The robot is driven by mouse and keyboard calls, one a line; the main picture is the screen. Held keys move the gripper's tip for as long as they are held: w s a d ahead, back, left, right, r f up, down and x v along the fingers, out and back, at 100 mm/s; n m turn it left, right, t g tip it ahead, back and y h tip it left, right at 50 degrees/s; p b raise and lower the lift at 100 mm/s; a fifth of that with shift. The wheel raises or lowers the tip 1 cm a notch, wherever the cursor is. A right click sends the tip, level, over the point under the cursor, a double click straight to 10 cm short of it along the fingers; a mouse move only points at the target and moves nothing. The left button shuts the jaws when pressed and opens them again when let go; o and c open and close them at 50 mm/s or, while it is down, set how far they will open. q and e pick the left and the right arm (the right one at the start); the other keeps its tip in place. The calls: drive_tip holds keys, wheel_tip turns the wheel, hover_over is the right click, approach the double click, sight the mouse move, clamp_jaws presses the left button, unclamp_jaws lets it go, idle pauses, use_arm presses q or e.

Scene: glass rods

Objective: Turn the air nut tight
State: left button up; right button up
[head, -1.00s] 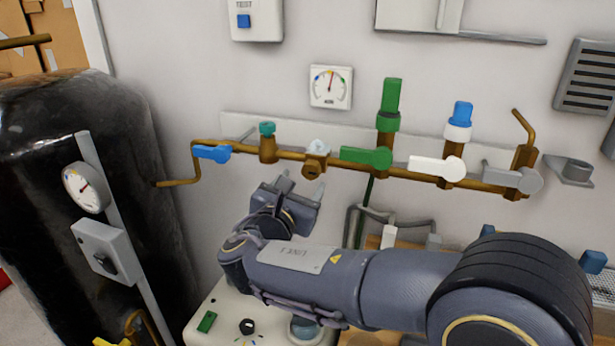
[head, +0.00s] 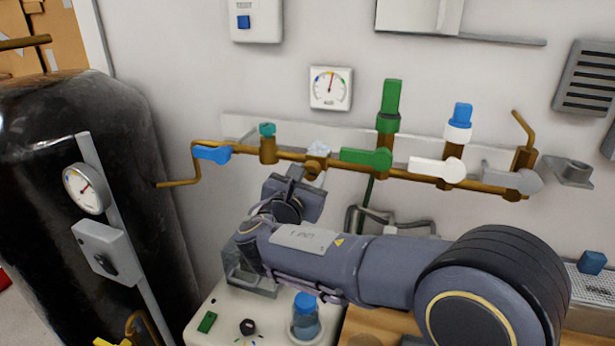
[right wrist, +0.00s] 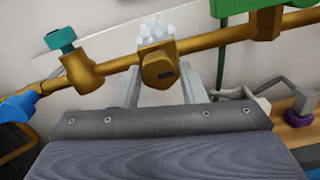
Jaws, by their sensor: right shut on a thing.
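In the head view the nut (head: 317,164) is partly behind my right gripper. My right gripper (head: 306,177) reaches up to it from below. In the right wrist view its two pale fingers stand on either side of the nut, shut on it. The exact contact at the fingertips is hard to see. My left gripper is not in view.
On the same pipe are a blue lever (head: 212,153), a teal knob (head: 267,129), a green lever (head: 366,157) and a white lever (head: 437,165). A dial gauge (head: 330,87) hangs above. A black tank (head: 70,150) stands at the left. A blue-capped jar (head: 305,318) is below my arm.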

drive_tip(key=shift+f+m+b, duration=0.2)
drive_tip(key=shift+m+b, duration=0.5)
drive_tip(key=shift+b, duration=0.3)
drive_tip(key=m+b, duration=0.6)
drive_tip(key=b, duration=0.2)
drive_tip(key=shift+m, duration=0.4)
drive_tip(key=shift+r+m+b, duration=0.15)
drive_tip(key=shift+m+b, duration=1.35)
drive_tip(key=shift+m, duration=0.2)
drive_tip(key=o, duration=1)
drive_tip(key=shift+r, duration=0.1)
drive_tip(key=v, duration=0.8)
